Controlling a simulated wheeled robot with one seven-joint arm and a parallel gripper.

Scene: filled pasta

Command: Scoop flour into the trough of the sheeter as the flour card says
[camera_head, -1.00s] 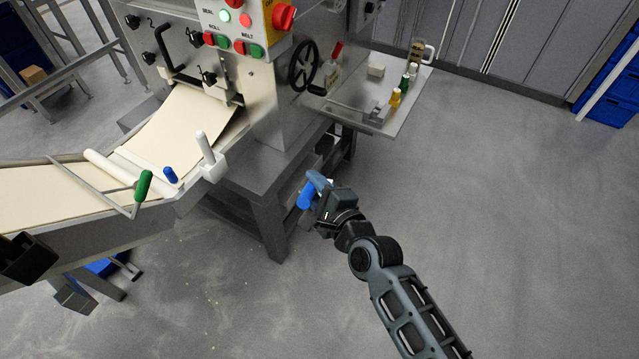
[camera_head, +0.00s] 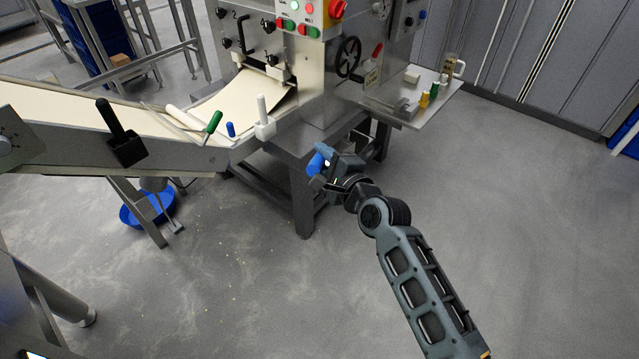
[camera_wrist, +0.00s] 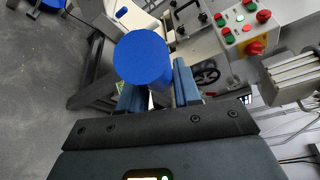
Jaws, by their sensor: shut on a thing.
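The sheeter (camera_head: 318,80) stands at the top middle of the head view, with a pale dough sheet (camera_head: 250,97) running down its ramp. My gripper (camera_head: 323,168) is shut on a blue cylindrical handle (camera_head: 315,163), in front of the sheeter's stand. In the wrist view the handle's round blue end (camera_wrist: 143,57) sits between the fingers (camera_wrist: 158,92). Whatever the handle belongs to is hidden, so I cannot tell whether flour is on it. The trough and the writing on any flour card cannot be made out.
A side shelf (camera_head: 440,98) on the sheeter's right holds small coloured-topped items and a clear jug (camera_head: 451,68). A conveyor (camera_head: 60,125) extends left, with a blue tub (camera_head: 148,205) below it. A metal table leg (camera_head: 70,305) is at lower left. The floor at right is clear.

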